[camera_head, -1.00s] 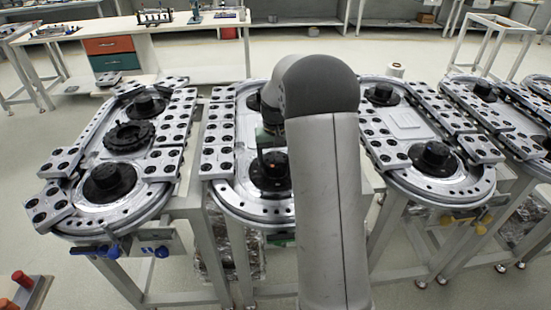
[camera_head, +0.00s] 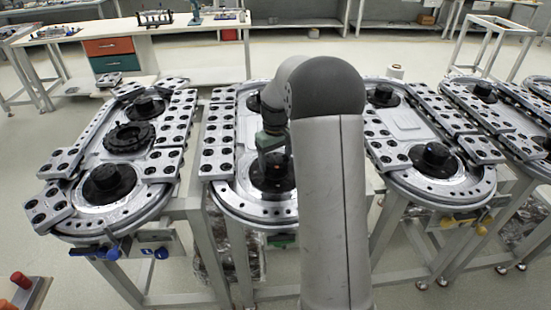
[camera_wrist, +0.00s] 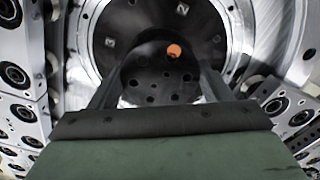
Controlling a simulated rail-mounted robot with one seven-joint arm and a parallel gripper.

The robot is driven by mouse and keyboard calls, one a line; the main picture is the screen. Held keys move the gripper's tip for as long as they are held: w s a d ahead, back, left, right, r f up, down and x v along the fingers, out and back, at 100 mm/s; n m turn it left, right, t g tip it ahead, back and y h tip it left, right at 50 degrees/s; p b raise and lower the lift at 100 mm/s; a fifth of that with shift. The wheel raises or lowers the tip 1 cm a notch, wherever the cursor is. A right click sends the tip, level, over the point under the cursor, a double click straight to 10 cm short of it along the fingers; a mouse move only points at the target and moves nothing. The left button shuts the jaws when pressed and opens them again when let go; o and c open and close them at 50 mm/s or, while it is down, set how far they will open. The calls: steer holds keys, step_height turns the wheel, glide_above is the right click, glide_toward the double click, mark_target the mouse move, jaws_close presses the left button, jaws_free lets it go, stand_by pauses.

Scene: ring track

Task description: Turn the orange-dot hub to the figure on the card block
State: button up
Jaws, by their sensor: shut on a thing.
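The orange-dot hub (camera_wrist: 150,85) is a black round hub with several holes in its face. Its orange dot (camera_wrist: 174,51) shows at the upper right of that face in the wrist view. My gripper (camera_wrist: 160,78) is shut on the hub, one finger on each side. In the head view my gripper (camera_head: 274,158) is above the near end of the middle ring track, over the hub's black disc (camera_head: 270,186). My arm hides part of that track. I cannot make out the card block or its figure in either view.
A ring track (camera_head: 72,226) with black hubs stands to the left, and another (camera_head: 455,205) to the right. Drilled metal blocks (camera_head: 218,150) line the track's straight side close to my gripper. A white workbench (camera_head: 175,35) with drawers stands behind.

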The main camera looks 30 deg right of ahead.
mark_target(276, 160)
steer(key=o, duration=1)
steer(key=shift+r, duration=0.1)
step_height(276, 160, up, 17)
steer(key=shift+r, duration=0.15)
